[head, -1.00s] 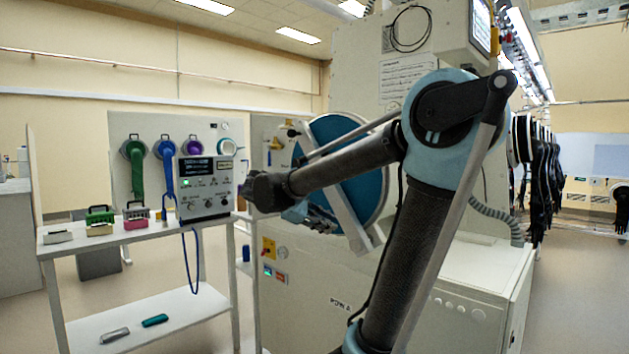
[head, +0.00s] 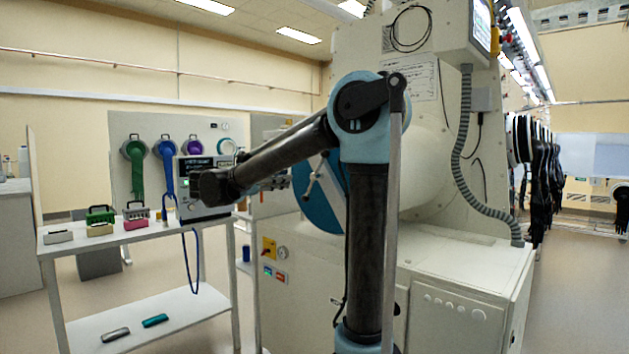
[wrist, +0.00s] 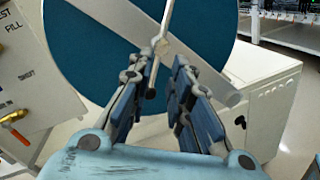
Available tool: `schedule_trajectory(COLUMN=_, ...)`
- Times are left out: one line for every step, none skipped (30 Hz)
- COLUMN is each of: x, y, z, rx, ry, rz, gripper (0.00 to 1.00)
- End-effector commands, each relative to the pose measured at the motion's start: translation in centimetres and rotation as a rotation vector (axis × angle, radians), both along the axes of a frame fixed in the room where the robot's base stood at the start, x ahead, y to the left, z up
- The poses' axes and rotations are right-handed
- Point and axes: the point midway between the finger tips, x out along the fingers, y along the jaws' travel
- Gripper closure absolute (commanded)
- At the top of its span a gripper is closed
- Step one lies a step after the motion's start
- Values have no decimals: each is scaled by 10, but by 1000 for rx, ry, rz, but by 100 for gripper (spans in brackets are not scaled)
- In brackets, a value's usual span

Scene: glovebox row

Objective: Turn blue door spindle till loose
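The blue door (wrist: 95,50) is a round teal disc with a pale bar (wrist: 215,86) across it. The spindle (wrist: 161,47) stands at its centre, with a thin metal cross handle through it. In the wrist view the handle runs steeply, its dark lower end close to the left finger. The blue door also shows in the head view (head: 331,213), partly behind my arm, with the spindle handle (head: 313,183) in front of it. My gripper (wrist: 170,68) is open, its fingers apart just before the spindle. Whether a finger touches the handle I cannot tell.
A white bench (head: 130,237) at left carries a control box (head: 204,170) and small cases. A panel with hanging coloured sleeves stands behind it. The pale glovebox body (head: 440,270) is at right.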

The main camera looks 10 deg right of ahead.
Motion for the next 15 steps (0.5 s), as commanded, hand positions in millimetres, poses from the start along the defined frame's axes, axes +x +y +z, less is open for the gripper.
schedule_trajectory(x=3, y=-10, z=0, rx=1, ry=0, rz=-3, gripper=81)
schedule_trajectory(x=5, y=-14, z=0, rx=1, ry=0, rz=-3, gripper=81)
schedule_trajectory(x=7, y=-21, z=0, rx=1, ry=0, rz=-3, gripper=81)
schedule_trajectory(x=9, y=-25, z=0, rx=1, ry=0, rz=-3, gripper=81)
schedule_trajectory(x=11, y=-29, z=0, rx=1, ry=0, rz=-3, gripper=81)
schedule_trajectory(x=14, y=-36, z=0, rx=1, ry=0, rz=-3, gripper=81)
schedule_trajectory(x=16, y=-40, z=0, rx=1, ry=0, rz=-3, gripper=81)
schedule_trajectory(x=18, y=-44, z=0, rx=1, ry=0, rz=-3, gripper=81)
schedule_trajectory(x=20, y=-50, z=0, rx=1, ry=0, rz=-4, gripper=81)
schedule_trajectory(x=22, y=-54, z=0, rx=1, ry=-1, rz=-3, gripper=81)
schedule_trajectory(x=24, y=-59, z=0, rx=1, ry=-1, rz=-3, gripper=81)
schedule_trajectory(x=26, y=-65, z=0, rx=1, ry=0, rz=-4, gripper=81)
schedule_trajectory(x=28, y=-69, z=0, rx=1, ry=-1, rz=-3, gripper=81)
schedule_trajectory(x=30, y=-73, z=0, rx=1, ry=-1, rz=-3, gripper=81)
schedule_trajectory(x=32, y=-79, z=0, rx=1, ry=0, rz=-4, gripper=81)
